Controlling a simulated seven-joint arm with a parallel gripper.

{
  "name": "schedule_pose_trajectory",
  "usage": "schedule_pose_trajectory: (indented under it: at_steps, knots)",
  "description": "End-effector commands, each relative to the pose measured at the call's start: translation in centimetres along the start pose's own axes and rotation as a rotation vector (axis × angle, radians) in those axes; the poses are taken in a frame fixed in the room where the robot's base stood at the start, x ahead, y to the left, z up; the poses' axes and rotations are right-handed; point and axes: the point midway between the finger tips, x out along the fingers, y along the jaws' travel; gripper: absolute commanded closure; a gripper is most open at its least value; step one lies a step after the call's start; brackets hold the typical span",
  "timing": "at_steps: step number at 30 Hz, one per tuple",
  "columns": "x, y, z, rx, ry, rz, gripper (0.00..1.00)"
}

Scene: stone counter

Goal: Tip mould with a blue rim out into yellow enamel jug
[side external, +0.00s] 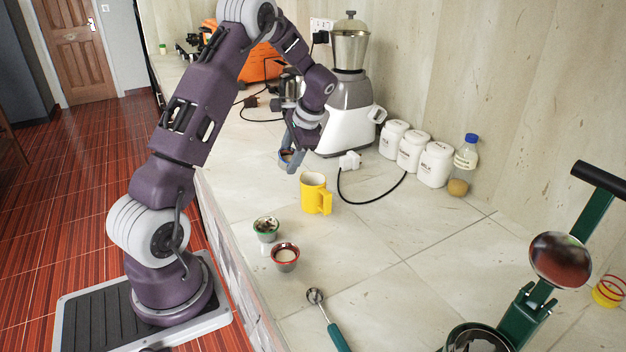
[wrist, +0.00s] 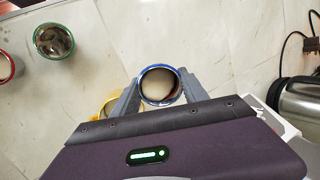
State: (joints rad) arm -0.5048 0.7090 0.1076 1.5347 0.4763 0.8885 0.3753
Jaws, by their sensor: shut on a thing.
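The mould with a blue rim (wrist: 160,69) is held between the two fingers of my gripper (wrist: 157,92) in the wrist view. Something pale tan shows inside it. In the side external view my gripper (side external: 289,162) is shut on the mould (side external: 285,156), above the counter behind and slightly left of the jug. The yellow enamel jug (side external: 314,198) stands upright on the counter with its handle to the right. In the wrist view the jug (wrist: 108,106) is mostly hidden behind my gripper. The mould looks roughly upright and apart from the jug.
A green-rimmed mould (side external: 266,227) and a red-rimmed mould (side external: 286,256) stand in front of the jug. A teal-handled scoop (side external: 327,318) lies nearer. A mixer grinder (side external: 348,120), its cable and white canisters (side external: 410,150) stand at the back. Counter right of the jug is clear.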

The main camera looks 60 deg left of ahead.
Motion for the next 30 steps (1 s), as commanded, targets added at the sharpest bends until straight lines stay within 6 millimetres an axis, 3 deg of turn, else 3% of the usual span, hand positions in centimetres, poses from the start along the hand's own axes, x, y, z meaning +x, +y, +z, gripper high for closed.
schedule_pose_trajectory:
  at_steps: [30]
  knots:
    - [-2.3, 0.5, -0.4, 0.0, -0.067, -0.121, 0.91]
